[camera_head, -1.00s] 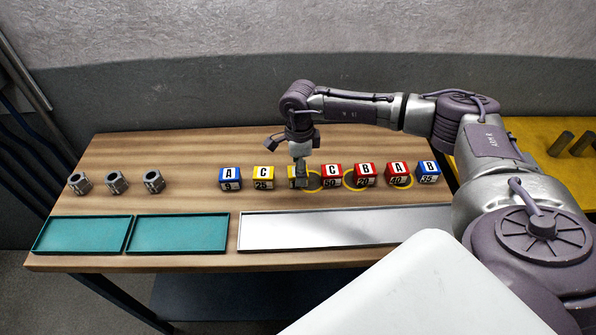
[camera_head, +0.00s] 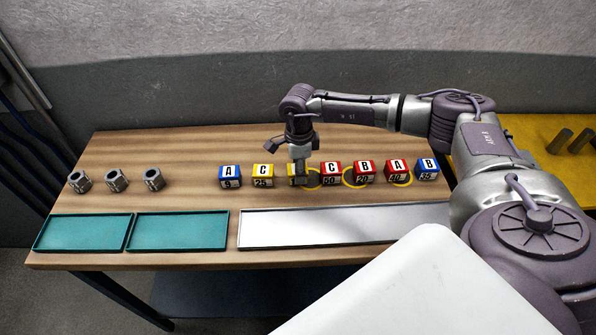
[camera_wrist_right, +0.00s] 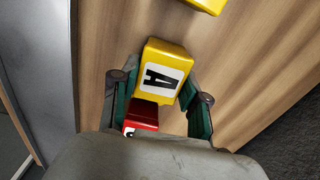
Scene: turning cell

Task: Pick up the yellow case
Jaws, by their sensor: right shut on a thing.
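A yellow case (camera_head: 292,182) stands in the row on the wooden table, partly hidden behind my right gripper (camera_head: 301,168). In the right wrist view this yellow case (camera_wrist_right: 163,72) shows a white label with an A. There my right gripper (camera_wrist_right: 160,95) has a finger on each side of it and is shut on it. I cannot see a clear gap between the case and the table. Another yellow case (camera_head: 263,173), marked C and 25, stands just left of it. My left gripper is not in view.
Close on the right stands a red case (camera_head: 331,172), with more red cases and a blue case (camera_head: 428,170) beyond. A blue case (camera_head: 230,177) stands left. Teal trays (camera_head: 178,231) and a pale tray (camera_head: 330,229) lie in front. Metal nuts (camera_head: 115,181) are at far left.

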